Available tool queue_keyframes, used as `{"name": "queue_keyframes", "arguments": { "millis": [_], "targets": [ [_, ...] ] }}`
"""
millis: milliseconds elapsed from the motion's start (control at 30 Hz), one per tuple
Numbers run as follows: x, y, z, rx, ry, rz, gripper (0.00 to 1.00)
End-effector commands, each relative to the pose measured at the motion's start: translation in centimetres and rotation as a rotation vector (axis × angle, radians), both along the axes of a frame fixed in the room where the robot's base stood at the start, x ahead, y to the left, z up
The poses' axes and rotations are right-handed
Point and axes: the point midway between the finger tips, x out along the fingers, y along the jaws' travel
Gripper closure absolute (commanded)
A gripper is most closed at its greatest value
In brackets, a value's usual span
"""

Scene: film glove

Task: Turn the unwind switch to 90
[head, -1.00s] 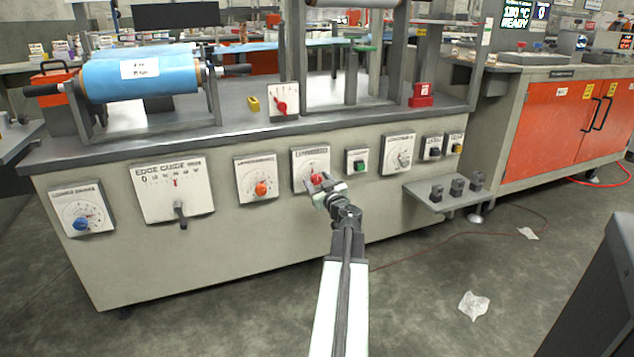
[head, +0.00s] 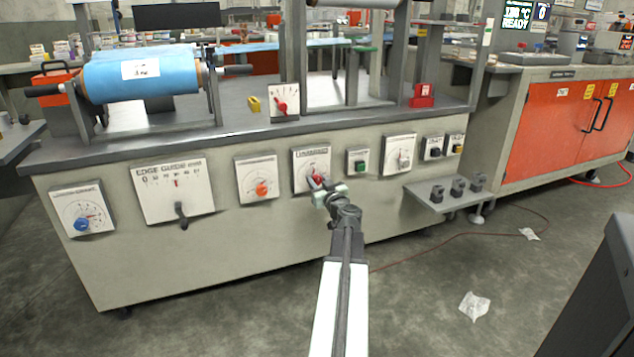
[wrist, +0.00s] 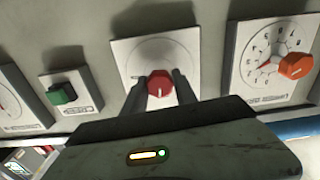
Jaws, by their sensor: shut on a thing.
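A white dial panel (head: 312,158) on the front of the grey machine bears a red knob (wrist: 159,84). I cannot read the panel's label, so I cannot tell from it whether this is the unwind switch. My gripper (head: 324,188) is at this knob. In the wrist view its two dark fingers (wrist: 160,90) stand on either side of the red knob, shut on it. A light pointer line shows on the knob's face. In the head view my gripper covers part of the knob and the lower panel.
An orange knob (head: 262,188) is on the panel to the left, a green button (head: 360,166) to the right. The edge guide panel (head: 174,190) has a lever. A small grey shelf (head: 450,198) juts out at lower right. The floor in front is mostly clear.

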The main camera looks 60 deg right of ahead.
Motion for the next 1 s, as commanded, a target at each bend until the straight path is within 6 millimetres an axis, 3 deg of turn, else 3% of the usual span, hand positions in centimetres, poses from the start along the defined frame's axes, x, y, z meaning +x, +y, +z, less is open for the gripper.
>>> {"name": "queue_keyframes", "arguments": {
  "millis": [1000],
  "targets": [
    [0.08,0.07,-0.06,0.764,-0.562,0.005,1.0]
  ]
}}
